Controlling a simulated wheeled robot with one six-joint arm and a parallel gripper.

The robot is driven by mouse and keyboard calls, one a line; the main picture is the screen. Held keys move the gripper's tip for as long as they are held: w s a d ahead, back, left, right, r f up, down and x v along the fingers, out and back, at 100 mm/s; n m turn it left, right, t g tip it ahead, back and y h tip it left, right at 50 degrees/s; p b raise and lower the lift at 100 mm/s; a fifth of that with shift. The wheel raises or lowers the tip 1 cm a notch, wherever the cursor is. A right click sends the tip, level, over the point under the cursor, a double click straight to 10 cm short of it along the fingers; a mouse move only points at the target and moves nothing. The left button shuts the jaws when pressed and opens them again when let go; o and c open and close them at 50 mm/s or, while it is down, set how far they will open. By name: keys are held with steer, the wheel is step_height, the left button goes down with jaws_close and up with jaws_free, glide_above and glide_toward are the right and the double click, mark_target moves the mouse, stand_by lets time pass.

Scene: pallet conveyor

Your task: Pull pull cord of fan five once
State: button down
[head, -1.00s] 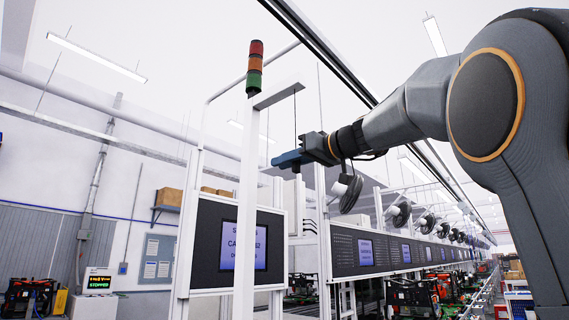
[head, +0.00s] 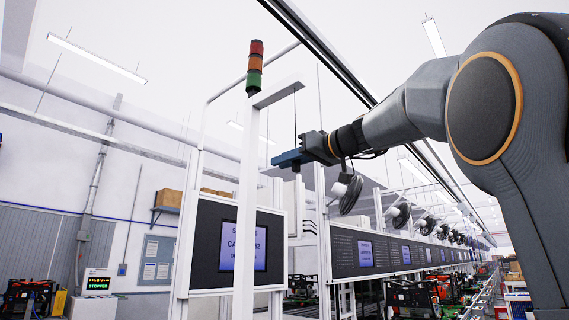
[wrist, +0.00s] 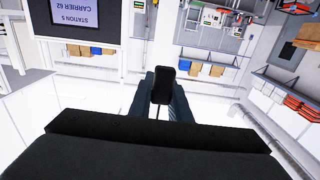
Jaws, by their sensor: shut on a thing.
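A thin dark pull cord (head: 295,112) hangs from the white overhead arm of the post (head: 249,190) and runs down to my gripper (head: 290,160). In the wrist view a black pull handle (wrist: 162,84) sits between the two blue-grey fingers of my gripper (wrist: 160,98), which are shut on it. The handle's lower tip shows just below the fingers in the head view. The nearest fan (head: 349,191) hangs right of and below my gripper, apart from it. I see no fan number.
A red, orange and green stack light (head: 255,66) tops the post. A station screen (head: 244,246) stands below; in the wrist view this screen (wrist: 79,14) reads Station 5, Carrier 62. More fans (head: 399,216) and screens recede along the line at right.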

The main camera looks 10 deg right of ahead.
steer(key=shift+r, duration=0.4)
steer(key=c, duration=1.6)
jaws_free()
steer(key=shift+o, duration=0.2)
steer(key=b+v, duration=0.3)
steer(key=v, duration=0.5)
steer(key=shift+a, duration=0.1)
